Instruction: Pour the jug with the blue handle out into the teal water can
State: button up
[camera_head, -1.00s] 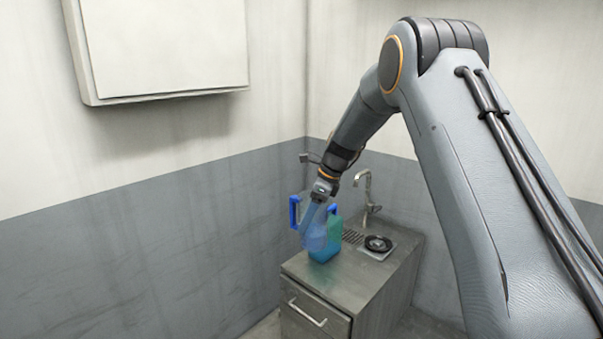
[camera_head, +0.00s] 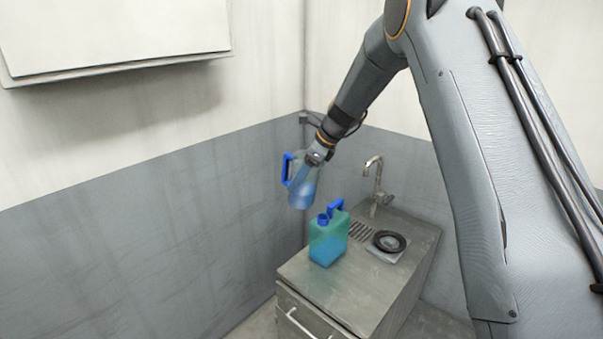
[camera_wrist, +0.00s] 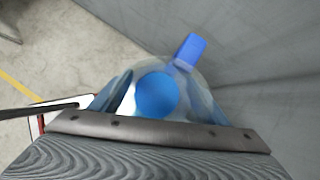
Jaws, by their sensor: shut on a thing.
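The clear jug with the blue handle (camera_head: 302,188) holds blue liquid and hangs in the air, a little tilted. My gripper (camera_head: 316,160) is shut on it at its upper right side. In the wrist view the jug (camera_wrist: 192,82) shows from above, its blue handle pointing up and right and blue liquid inside. The teal water can (camera_head: 328,243) stands upright on the counter, below and to the right of the jug, with blue liquid low inside and a blue spout and handle on top. The jug and can are apart.
The grey metal counter (camera_head: 325,292) has a tap (camera_head: 378,185), a drain grille and a black ring (camera_head: 389,241) right of the can. The counter's front left is bare. Walls meet in the corner behind. A white panel (camera_head: 115,35) hangs at upper left.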

jog(key=shift+w+a+f+t+y, duration=0.15)
jog(key=shift+f+t+y, duration=0.3)
jog(key=shift+y, duration=0.1)
jog(key=shift+w+a+f+t+y, duration=0.15)
jog(key=shift+f+t+y, duration=0.15)
jog(key=shift+t+y, duration=0.2)
jog(key=shift+w+a+f+t+y+b, duration=0.15)
jog(key=shift+f+t+y+b, duration=0.1)
jog(key=shift+f+y+b, duration=0.15)
jog(key=shift+w+a+f+t+y+b, duration=0.15)
jog(key=shift+t+y+b, duration=0.1)
jog(key=shift+y, duration=0.2)
notch_tip(320, 180, down, 4)
jog(key=t+y+b, duration=0.1)
jog(key=b, duration=0.3)
jog(key=y+b, duration=0.1)
jog(key=b, duration=0.3)
jog(key=shift+r+n+t+b, duration=0.2)
jog(key=shift+n+t+b, duration=0.1)
jog(key=shift+t+b, duration=0.1)
jog(key=shift+r, duration=0.2)
jog(key=shift+s+d+f+t+y+b, duration=0.15)
jog(key=shift+f+y+b, duration=0.15)
jog(key=shift+b, duration=0.45)
jog(key=shift+s+d+f+t+y+b, duration=0.1)
jog(key=shift+f+y+b, duration=0.2)
jog(key=shift+b, duration=0.4)
